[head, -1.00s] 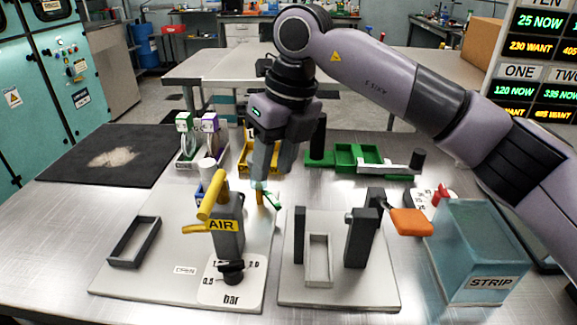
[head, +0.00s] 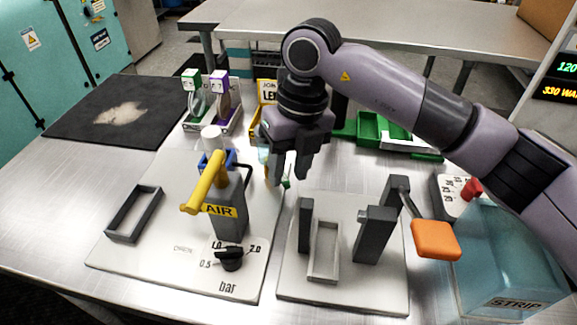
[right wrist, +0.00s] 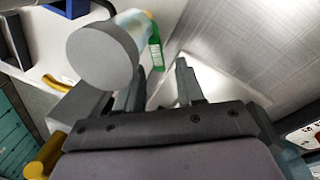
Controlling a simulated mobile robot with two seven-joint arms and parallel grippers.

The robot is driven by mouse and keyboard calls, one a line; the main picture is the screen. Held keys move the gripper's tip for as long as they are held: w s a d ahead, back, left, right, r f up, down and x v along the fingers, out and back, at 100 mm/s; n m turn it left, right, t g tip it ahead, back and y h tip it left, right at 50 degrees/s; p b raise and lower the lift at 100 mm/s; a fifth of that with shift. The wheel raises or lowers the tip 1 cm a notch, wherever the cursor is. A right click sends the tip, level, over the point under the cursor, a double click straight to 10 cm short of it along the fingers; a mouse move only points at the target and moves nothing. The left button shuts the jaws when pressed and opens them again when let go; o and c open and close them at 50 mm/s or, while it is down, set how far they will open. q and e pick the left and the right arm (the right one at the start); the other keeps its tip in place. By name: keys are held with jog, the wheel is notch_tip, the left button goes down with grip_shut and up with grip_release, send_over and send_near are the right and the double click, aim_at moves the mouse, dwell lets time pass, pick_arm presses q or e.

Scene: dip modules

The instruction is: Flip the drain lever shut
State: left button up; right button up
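My right gripper (head: 288,176) points down with its two fingers apart and nothing seen between them. It is behind and right of the grey AIR block (head: 230,220) with its yellow handle (head: 205,183). A small green piece, perhaps the drain lever (head: 286,184), shows just below the fingertips, mostly hidden by them. In the right wrist view a green piece (right wrist: 156,50) stands beside a translucent body and a grey disc (right wrist: 102,56), beyond the open fingers. I cannot tell how the lever is turned. A faint DRAIN label (head: 183,250) is on the plate. My left gripper is out of view.
A bar dial (head: 230,260) is in front of the AIR block. A grey fixture with two posts (head: 375,235) and an orange paddle (head: 436,240) stand right. A blue STRIP tank (head: 510,265) is far right. A grey frame (head: 134,214) lies left, on bare plate.

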jog(key=shift+f, duration=0.6)
grip_shut()
jog(key=shift+a, duration=0.1)
jog(key=shift+s+a+m+b, duration=0.3)
jog(key=shift+m+b, duration=0.4)
jog(key=shift+m, duration=0.3)
jog(key=shift+s+a+r+m+t, duration=0.1)
jog(key=shift+a+m+t, duration=0.2)
jog(key=shift+m, duration=0.4)
grip_release()
